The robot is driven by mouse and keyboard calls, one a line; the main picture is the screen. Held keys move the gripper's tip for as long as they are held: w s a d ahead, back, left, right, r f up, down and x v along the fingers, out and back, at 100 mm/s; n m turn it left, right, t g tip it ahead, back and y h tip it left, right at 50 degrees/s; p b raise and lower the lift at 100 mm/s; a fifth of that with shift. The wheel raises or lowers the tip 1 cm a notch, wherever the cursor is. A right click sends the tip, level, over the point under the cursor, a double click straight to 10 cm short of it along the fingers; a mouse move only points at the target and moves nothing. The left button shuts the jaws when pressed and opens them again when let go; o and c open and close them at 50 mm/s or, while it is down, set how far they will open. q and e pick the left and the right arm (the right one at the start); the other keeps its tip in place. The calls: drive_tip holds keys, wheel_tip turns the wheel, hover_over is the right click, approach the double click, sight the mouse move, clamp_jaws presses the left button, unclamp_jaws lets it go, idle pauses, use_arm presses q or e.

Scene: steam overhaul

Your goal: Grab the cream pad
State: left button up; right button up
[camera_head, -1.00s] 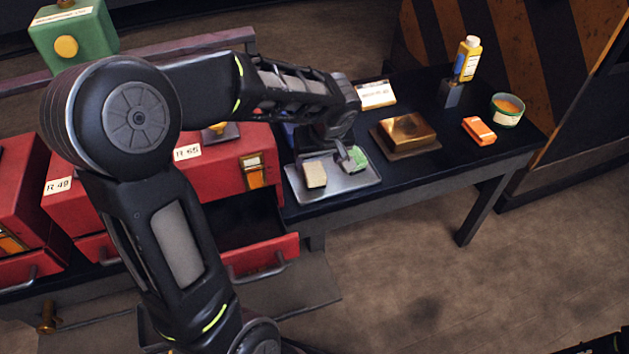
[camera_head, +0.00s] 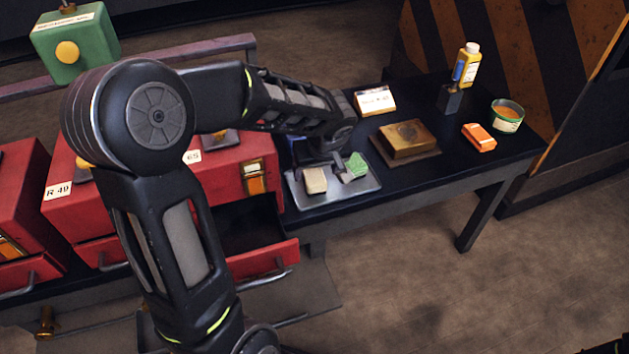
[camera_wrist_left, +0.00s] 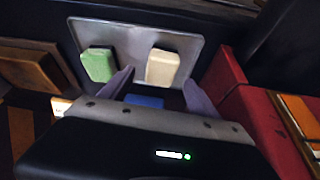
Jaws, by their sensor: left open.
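The cream pad (camera_head: 315,181) lies on the near left part of a grey metal tray (camera_head: 331,197), on the dark table. A green pad (camera_head: 355,167) lies on the same tray to its right. My left gripper (camera_head: 322,168) is open and empty, just behind the cream pad. In the left wrist view the cream pad (camera_wrist_left: 162,67) shows past the open fingertips, nearer the right finger, with the green pad (camera_wrist_left: 98,65) outside the left finger. I cannot tell the height of the fingertips above the tray. My right gripper is not in view.
A blue item (camera_wrist_left: 145,101) shows partly between the fingers' bases. Red drawer boxes (camera_head: 263,186), one drawer open, stand left of the tray. A brass block (camera_head: 408,138), white label card (camera_head: 375,101), orange block (camera_head: 479,137), tin (camera_head: 507,117) and yellow bottle (camera_head: 470,66) stand to the right.

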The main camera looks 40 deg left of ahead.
sight(315, 176)
use_arm(q)
drive_tip(key=x, duration=0.5)
drive_tip(key=shift+s, duration=0.1)
idle(0.4)
clamp_jaws()
idle(0.6)
wheel_tip(315, 176, up, 10)
drive_tip(key=shift+r+p, duration=0.1)
drive_tip(key=shift+p, duration=0.45)
idle(0.5)
